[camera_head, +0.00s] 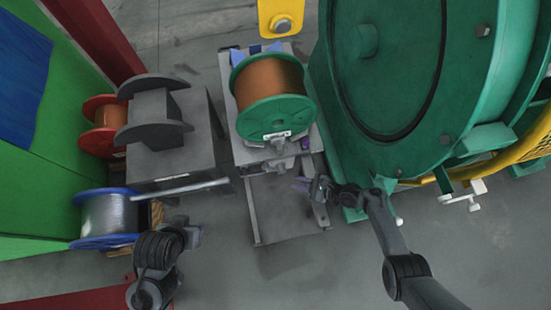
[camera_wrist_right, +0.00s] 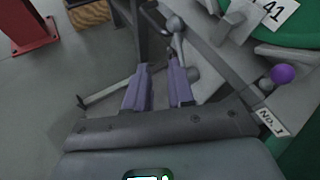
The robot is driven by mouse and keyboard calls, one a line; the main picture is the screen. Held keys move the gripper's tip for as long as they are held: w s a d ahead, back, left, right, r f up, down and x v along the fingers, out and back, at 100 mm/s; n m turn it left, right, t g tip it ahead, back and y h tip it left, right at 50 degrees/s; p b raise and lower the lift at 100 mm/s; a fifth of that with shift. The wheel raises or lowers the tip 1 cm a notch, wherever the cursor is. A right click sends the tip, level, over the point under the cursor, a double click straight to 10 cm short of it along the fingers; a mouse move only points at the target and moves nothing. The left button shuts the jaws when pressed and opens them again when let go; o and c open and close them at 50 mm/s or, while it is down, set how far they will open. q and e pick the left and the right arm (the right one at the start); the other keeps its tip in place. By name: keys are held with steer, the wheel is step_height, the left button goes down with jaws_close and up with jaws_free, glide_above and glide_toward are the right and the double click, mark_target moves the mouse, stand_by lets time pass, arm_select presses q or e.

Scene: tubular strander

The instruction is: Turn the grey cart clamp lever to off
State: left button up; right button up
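The grey cart (camera_head: 285,205) stands in the middle of the head view with a clamp mechanism at its near end. In the right wrist view, a grey lever with a ball end (camera_wrist_right: 175,25) lies just beyond my fingertips. A purple ball knob (camera_wrist_right: 283,74) on an arm is to the right, near a plate reading ON upside down (camera_wrist_right: 272,122). My right gripper (camera_head: 305,186) is beside the cart's right edge; its purple fingers (camera_wrist_right: 159,66) are apart with nothing visibly held. My left gripper (camera_head: 191,235) is at lower left, its fingers unclear.
A green-flanged spool of copper wire (camera_head: 270,85) sits on the cart, with the large green machine (camera_head: 400,70) close on the right. Floor below the cart is clear.

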mark_target(273, 169)
steer(key=shift+n+t, duration=0.3)
steer(key=w+a+f+b, duration=0.3)
steer(key=w+b, duration=0.1)
steer(key=b, duration=0.2)
steer(key=w+a+f+b, duration=0.4)
steer(key=b, duration=0.1)
steer(key=shift+a+f+b, duration=0.1)
steer(key=shift+a+b, duration=0.1)
steer(key=shift+b, duration=0.15)
arm_select(q)
step_height(273, 169, down, 15)
steer(key=s+b, duration=0.1)
steer(key=shift+s, duration=0.3)
arm_select(e)
steer(key=shift+x, duration=0.8)
arm_select(q)
steer(key=shift+f, duration=0.1)
arm_select(e)
steer(key=shift+a, duration=0.1)
jaws_close()
